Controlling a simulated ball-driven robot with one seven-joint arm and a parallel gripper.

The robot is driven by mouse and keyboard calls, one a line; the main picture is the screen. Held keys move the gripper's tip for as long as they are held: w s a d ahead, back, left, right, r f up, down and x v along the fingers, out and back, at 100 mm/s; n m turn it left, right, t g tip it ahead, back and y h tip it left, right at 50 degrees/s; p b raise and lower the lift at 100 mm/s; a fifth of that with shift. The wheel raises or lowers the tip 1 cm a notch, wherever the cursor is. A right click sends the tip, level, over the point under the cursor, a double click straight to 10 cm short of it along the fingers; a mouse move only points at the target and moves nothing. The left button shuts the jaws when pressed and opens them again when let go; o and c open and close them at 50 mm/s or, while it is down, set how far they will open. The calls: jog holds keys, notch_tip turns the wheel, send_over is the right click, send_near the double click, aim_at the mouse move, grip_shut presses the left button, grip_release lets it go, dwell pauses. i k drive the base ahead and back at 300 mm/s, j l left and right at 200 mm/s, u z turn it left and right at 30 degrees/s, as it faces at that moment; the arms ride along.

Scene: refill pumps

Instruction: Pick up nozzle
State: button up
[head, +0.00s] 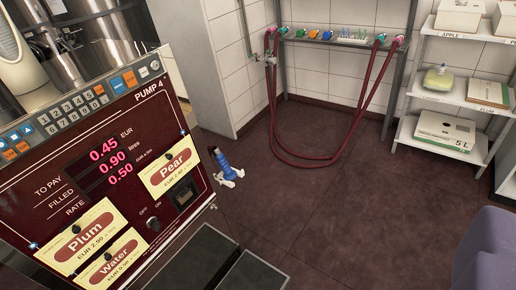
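The pump panel (130,190), marked PUMP 4, is dark red with lit red figures 0.45, 0.90 and 0.50. It has Pear, Plum and Water labels and a small dark switch. How the nozzle is held at the pump is too small to tell.
Dark grey trays (204,262) lie low beside the pump. A rack (330,39) with coloured fittings and looped red hoses (272,110) stands at the back wall. White shelves (478,95) with boxes stand right. A purple object (488,250) is lower right. The middle floor is clear.

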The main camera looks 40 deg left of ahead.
aim_at(229, 174)
jog(key=i+u, duration=0.25)
jog(key=i, duration=0.25)
jog(key=i+l+u, duration=0.25)
jog(key=i, duration=0.25)
jog(key=i+l+u, duration=0.25)
jog(key=i, duration=0.2)
jog(key=i+l+u, duration=0.25)
jog(key=u, duration=0.15)
jog(key=i+l+u, duration=0.6)
jog(key=l+u, duration=0.25)
jog(key=i+l+u, duration=0.15)
jog(key=l+u, duration=0.3)
jog(key=i+u, duration=0.1)
jog(key=i, duration=0.4)
